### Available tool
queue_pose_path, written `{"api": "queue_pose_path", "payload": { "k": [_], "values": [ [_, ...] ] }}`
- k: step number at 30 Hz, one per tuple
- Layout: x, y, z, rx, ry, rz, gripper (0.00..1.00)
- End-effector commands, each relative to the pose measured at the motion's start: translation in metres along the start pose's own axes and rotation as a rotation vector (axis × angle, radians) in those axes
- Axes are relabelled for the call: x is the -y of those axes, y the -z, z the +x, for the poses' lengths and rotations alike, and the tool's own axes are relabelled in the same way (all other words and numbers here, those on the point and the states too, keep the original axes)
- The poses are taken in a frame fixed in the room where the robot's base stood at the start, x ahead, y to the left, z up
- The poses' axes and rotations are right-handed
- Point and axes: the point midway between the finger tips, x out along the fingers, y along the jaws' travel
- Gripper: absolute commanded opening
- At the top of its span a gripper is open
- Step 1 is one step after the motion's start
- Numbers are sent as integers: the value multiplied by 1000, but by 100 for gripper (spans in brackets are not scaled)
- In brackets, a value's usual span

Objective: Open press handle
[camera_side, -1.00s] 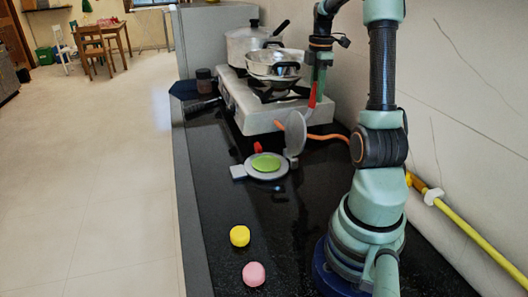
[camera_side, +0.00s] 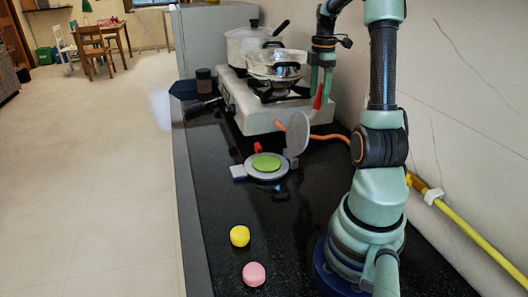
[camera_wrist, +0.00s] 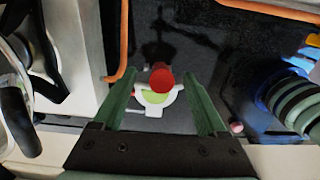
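The grey press (camera_side: 283,176) lies on the black counter, with a green disc (camera_side: 266,162) on its round plate. Its round lid (camera_side: 297,134) stands upright at the right, apart from the disc. A small red part (camera_side: 258,147) shows at the plate's far edge. In the wrist view the press (camera_wrist: 154,112) lies below my gripper, and a red knob (camera_wrist: 161,77) shows between the fingers, apart from both. My gripper (camera_side: 322,92) is open, raised above and beyond the press near the stove. It also shows in the wrist view (camera_wrist: 160,92).
A stove (camera_side: 245,108) with pots (camera_side: 250,42) stands behind the press. An orange hose (camera_side: 325,136) runs at its right. A yellow piece (camera_side: 240,236) and a pink piece (camera_side: 253,273) lie on the front counter. The counter between them and the press is clear.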

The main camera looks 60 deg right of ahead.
Motion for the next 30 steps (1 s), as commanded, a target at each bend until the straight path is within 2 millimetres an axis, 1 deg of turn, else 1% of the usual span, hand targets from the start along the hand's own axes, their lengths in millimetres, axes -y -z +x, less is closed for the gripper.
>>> {"api": "queue_pose_path", "payload": {
  "k": [14, 17, 30],
  "values": [
    [0, 0, -1, 0, 0, 0, 75],
    [0, 0, -6, 0, -1, 0, 75],
    [0, 0, -38, 0, -2, 0, 75]
  ]
}}
